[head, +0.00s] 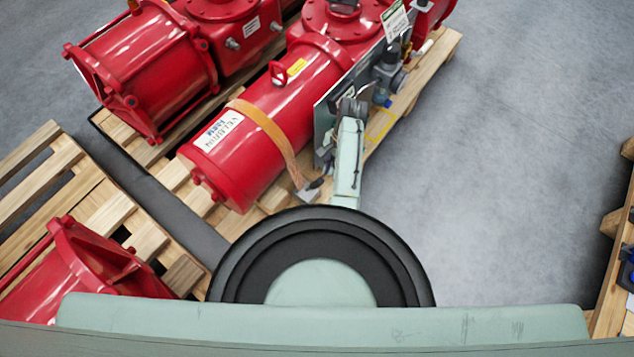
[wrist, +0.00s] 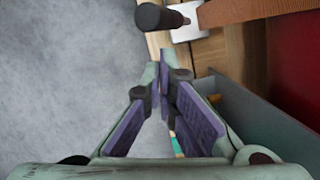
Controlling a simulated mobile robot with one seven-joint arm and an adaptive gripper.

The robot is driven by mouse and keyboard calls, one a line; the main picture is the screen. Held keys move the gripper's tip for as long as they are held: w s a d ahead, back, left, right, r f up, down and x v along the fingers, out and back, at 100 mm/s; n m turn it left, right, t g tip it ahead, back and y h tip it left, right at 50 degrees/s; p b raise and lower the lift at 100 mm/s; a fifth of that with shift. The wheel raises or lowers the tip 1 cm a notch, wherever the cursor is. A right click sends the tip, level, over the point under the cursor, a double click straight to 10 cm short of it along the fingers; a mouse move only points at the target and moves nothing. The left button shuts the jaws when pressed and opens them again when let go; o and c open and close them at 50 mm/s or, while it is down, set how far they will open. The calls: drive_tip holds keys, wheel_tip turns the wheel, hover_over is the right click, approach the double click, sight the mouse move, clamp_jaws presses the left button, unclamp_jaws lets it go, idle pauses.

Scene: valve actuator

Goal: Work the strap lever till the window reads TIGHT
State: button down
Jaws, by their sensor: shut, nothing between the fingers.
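The strap lever (head: 316,183) has a dark grip and a pale metal body, low on the near side of the red cylinder (head: 270,110). An orange strap (head: 270,130) wraps the cylinder and runs down to it. In the wrist view the lever's black grip (wrist: 150,17) stands at the top, beside its pale metal body (wrist: 189,24) and the strap (wrist: 240,9). My gripper (wrist: 163,68) is shut and empty, its fingertips a little below the grip in the picture and apparently apart from it. No window reading is legible. The gripper is not clear in the head view.
A grey upright panel (wrist: 255,115) runs close along the gripper's right side. The cylinder rests on a wooden pallet (head: 405,95). Another red actuator (head: 150,70) stands at the left. Open grey floor (head: 500,150) lies to the right.

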drive_tip(key=s+v, duration=0.1)
drive_tip(key=v, duration=0.5)
drive_tip(key=shift+w+r, duration=0.3)
drive_tip(key=shift+w, duration=0.15)
drive_tip(key=shift+d, duration=0.1)
idle(0.4)
